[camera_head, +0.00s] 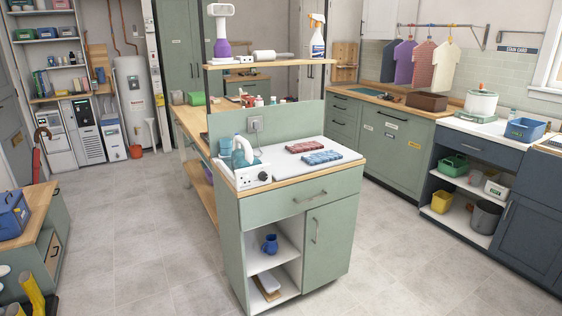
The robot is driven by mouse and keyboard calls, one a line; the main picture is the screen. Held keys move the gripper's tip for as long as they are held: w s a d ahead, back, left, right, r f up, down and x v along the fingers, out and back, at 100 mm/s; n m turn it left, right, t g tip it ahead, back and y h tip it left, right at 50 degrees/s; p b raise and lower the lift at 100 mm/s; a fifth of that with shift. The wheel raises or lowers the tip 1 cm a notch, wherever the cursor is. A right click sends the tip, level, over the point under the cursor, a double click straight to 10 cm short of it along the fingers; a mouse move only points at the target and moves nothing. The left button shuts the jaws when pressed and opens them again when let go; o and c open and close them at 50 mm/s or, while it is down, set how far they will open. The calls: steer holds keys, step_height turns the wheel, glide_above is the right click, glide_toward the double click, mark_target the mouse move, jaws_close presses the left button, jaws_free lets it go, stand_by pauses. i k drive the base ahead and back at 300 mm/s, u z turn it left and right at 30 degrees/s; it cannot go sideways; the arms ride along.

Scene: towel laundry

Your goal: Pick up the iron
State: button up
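The iron (241,152) is teal and stands at the left end of the white top of a green cabinet (290,205) in the middle of the room. A white box with dials (253,177) sits directly in front of it and hides its lower part. I cannot tell whether the iron rests on this box or behind it. My gripper cannot be made out in this view.
Two folded cloths, one red (304,146) and one blue (322,157), lie right of the iron. A shelf (285,63) above holds a purple-and-white appliance (221,35) and a spray bottle (317,40). Grey floor (150,245) is open left of the cabinet.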

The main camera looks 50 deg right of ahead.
mark_target(241, 159)
steer(key=u, duration=0.15)
steer(key=k, duration=0.2)
steer(key=z, duration=0.55)
steer(key=i, duration=1.2)
steer(key=u, duration=0.6)
steer(key=i, duration=0.6)
steer(key=u, duration=0.15)
steer(key=k, duration=0.9)
steer(key=u, duration=0.05)
